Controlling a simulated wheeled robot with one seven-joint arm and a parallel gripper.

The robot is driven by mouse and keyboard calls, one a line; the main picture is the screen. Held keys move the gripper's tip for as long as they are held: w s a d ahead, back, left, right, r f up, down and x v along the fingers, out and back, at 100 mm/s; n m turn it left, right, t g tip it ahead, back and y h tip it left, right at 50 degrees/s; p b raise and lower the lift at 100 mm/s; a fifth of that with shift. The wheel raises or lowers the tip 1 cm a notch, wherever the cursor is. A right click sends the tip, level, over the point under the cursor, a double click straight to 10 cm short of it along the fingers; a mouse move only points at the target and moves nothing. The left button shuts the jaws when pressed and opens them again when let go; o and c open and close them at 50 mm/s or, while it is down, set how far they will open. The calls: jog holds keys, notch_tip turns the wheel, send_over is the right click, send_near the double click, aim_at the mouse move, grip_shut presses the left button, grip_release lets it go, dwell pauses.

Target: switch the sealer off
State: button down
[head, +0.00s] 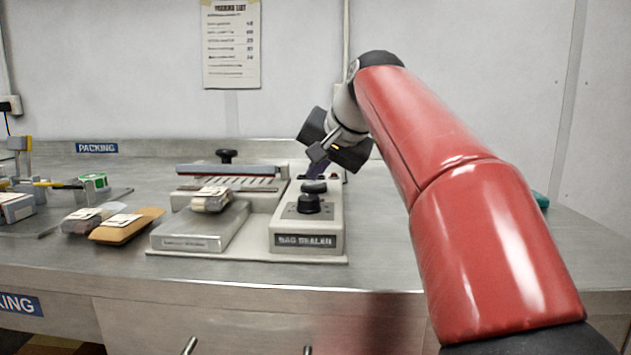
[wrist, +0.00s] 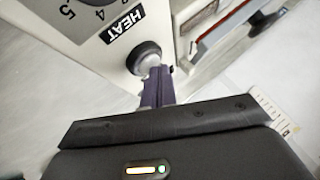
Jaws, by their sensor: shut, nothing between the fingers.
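The bag sealer (head: 306,242) is a beige machine on the steel bench, with a labelled control box at its right front and a black knob (head: 308,204) on top. In the wrist view its panel (wrist: 84,45) shows a numbered dial and a HEAT label. A black round control with a pale shaft (wrist: 146,56) stands beside the label. My gripper (head: 317,173) is shut and empty behind the front knob. In the wrist view its purple fingertips (wrist: 158,72) are right at that round control; I cannot tell whether they touch. No on or off marking is readable.
A wrapped pack (head: 212,199) lies on the sealer's front plate. An orange pouch (head: 126,226) and another pack (head: 84,220) lie to the left. The sealer's long bar (head: 228,170) is beside the control box. My arm covers the bench to the right.

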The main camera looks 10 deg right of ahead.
aim_at(317, 183)
dwell(0.3)
jog(key=shift+r+p, duration=0.45)
jog(key=shift+p, duration=0.15)
notch_tip(317, 183, up, 2)
jog(key=shift+r+p, duration=0.2)
jog(key=shift+p, duration=1.05)
jog(key=shift+r, duration=1.8)
